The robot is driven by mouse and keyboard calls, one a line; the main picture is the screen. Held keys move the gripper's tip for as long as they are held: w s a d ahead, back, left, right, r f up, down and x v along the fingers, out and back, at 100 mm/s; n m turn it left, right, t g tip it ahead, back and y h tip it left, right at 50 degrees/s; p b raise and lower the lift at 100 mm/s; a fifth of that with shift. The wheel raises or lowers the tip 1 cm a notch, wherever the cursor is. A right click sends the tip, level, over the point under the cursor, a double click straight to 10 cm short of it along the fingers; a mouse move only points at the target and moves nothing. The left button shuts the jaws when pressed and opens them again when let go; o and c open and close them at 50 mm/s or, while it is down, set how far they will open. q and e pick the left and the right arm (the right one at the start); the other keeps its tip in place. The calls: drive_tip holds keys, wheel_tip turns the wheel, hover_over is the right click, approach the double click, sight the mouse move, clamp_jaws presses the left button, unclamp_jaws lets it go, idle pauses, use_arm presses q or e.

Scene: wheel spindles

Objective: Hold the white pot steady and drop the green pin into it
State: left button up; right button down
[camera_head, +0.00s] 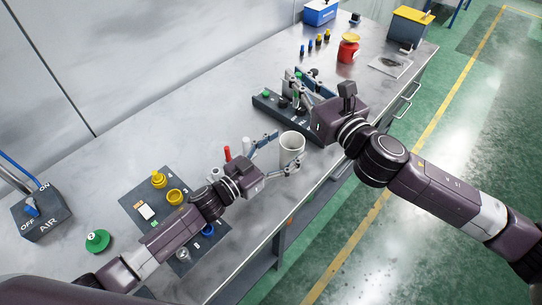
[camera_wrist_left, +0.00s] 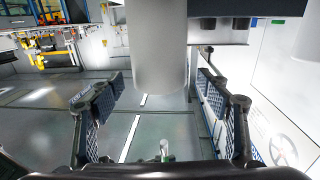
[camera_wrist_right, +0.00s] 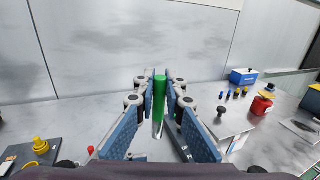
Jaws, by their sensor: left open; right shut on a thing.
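The white pot (camera_head: 291,148) stands upright near the table's front edge, with its open top up. My left gripper (camera_head: 279,153) is open, with one finger on each side of the pot. In the left wrist view the pot (camera_wrist_left: 158,50) is between the spread fingers, with gaps at both sides. My right gripper (camera_head: 298,84) is above the dark block, beyond the pot. It is shut on the green pin (camera_wrist_right: 159,98), which is upright between the fingertips in the right wrist view. The inside of the pot is hidden.
A dark block (camera_head: 267,103) with knobs lies under my right gripper. A red pin (camera_head: 227,153) and a white pin (camera_head: 246,145) stand left of the pot. A dark mat (camera_head: 133,200) holds yellow parts. A red can (camera_head: 348,50) stands farther back.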

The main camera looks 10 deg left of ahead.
use_arm(q)
drive_tip(key=shift+x, duration=1.45)
use_arm(e)
drive_tip(key=shift+r, duration=0.1)
use_arm(q)
drive_tip(key=c, duration=1.2)
use_arm(e)
wheel_tip(320, 180, down, 13)
drive_tip(key=c, duration=1.9)
unclamp_jaws()
drive_tip(key=shift+c, duration=0.2)
drive_tip(key=v, duration=1.2)
